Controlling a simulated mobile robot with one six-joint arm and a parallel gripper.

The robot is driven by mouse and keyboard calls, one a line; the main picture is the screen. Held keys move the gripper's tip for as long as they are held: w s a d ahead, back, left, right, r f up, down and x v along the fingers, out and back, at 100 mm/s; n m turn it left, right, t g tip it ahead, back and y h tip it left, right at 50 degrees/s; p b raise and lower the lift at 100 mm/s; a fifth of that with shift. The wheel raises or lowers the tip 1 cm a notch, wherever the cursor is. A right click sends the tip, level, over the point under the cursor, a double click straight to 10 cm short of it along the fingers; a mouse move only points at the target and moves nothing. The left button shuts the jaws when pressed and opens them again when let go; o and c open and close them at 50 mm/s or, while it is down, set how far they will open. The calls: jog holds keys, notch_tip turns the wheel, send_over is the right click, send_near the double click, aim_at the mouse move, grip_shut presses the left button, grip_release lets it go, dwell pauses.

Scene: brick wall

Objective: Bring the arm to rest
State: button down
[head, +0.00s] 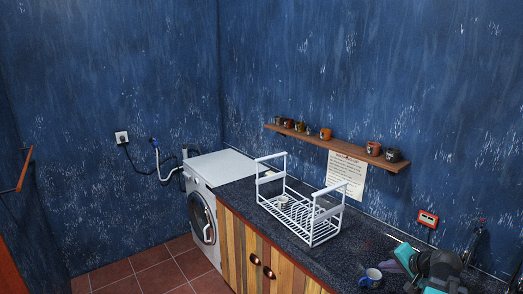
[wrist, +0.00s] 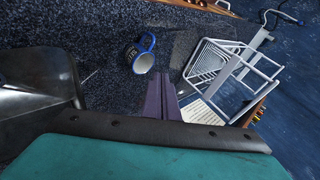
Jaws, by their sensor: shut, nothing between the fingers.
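My gripper (wrist: 161,92) shows in the wrist view as two dark purple fingers lying side by side, shut with nothing between them. It is over the dark speckled counter (wrist: 95,25), with a dark mug with a blue rim and handle (wrist: 141,57) just beyond the fingertips and to the left, apart from them. In the head view, the teal and black end of my arm is at the lower right, over the right part of the counter (head: 345,252). The fingertips are hard to make out there.
The same mug (head: 371,277) stands left of my arm. A white dish rack (head: 312,228), holding a light cup (head: 281,201), stands farther left; it also shows in the wrist view (wrist: 232,65). A washing machine (head: 203,215) adjoins the counter. A wall shelf (head: 345,147) bears several cups.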

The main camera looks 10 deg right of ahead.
jog(key=s+a+f+n+g, duration=0.2)
jog(key=a+f+n+g, duration=0.15)
jog(key=a+f, duration=0.65)
jog(key=s+a+f+n+g+h, duration=0.15)
jog(key=a+f+n, duration=0.25)
jog(key=a+f, duration=0.5)
jog(key=s+a+f+n+g+y, duration=0.1)
jog(key=s+a+f+n+g, duration=0.25)
jog(key=a+f, duration=0.65)
jog(key=s+a+f+g+b, duration=0.1)
jog(key=s+f+b, duration=0.5)
jog(key=f, duration=0.6)
jog(key=s+a+f+g+b, duration=0.1)
jog(key=s+f+g+b, duration=0.2)
jog(key=s+f+b, duration=0.4)
jog(key=s+a+f+g+b, duration=0.1)
jog(key=s+f+g+b, duration=0.1)
jog(key=s+f+b, duration=0.5)
jog(key=s+f, duration=0.5)
jog(key=f, duration=0.4)
jog(key=shift+f+h, duration=0.3)
jog(key=shift+h, duration=0.05)
